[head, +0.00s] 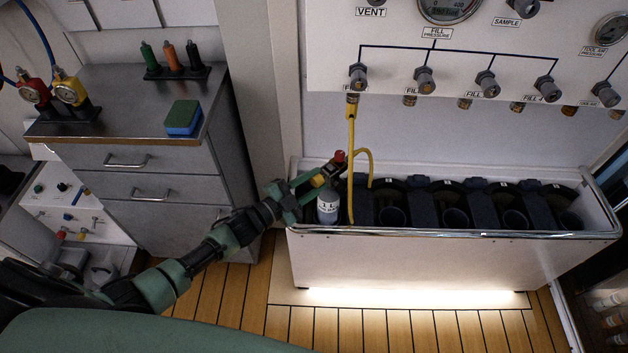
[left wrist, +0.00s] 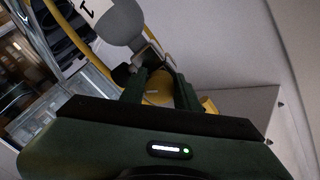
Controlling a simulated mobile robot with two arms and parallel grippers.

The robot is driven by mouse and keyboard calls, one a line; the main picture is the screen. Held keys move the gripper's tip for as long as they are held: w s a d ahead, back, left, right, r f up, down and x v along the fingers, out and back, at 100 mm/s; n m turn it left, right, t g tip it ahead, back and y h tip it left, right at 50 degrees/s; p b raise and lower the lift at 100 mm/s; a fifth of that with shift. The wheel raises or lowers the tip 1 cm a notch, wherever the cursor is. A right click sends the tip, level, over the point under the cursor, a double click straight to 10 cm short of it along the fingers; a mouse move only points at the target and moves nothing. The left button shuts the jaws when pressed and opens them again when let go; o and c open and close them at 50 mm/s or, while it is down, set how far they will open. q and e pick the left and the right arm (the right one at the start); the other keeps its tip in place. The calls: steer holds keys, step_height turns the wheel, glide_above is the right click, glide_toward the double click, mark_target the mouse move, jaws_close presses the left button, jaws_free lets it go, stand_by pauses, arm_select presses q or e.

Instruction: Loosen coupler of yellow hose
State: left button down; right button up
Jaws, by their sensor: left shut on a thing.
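The yellow hose (head: 351,135) hangs from the leftmost fill fitting of the wall panel and loops down to a grey bottle (head: 327,207). The bottle stands upright in the left end of the white trough and also shows in the left wrist view (left wrist: 121,22). My left gripper (head: 322,178) is at the bottle's top, beside a red knob (head: 340,156). In the left wrist view its fingers are shut around a round yellow part (left wrist: 157,94), which appears to be the hose's coupler. The fingers partly hide it. My right gripper is not in view.
The white trough (head: 420,235) has a metal rim and several dark holders. The fill panel (head: 440,75) with valves and gauges is above it. Wooden floor lies in front.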

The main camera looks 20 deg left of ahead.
arm_select(q)
steer(key=n, duration=0.6)
steer(key=shift+h, duration=0.3)
steer(key=n, duration=0.6)
steer(key=shift+d+b, duration=0.15)
steer(key=shift+b, duration=0.2)
steer(key=shift+n, duration=0.3)
steer(key=c, duration=1)
jaws_free()
steer(key=shift+c, duration=0.2)
steer(key=shift+s, duration=0.1)
steer(key=shift+s+a+f, duration=0.15)
steer(key=shift+s+a, duration=0.1)
steer(key=v, duration=0.7)
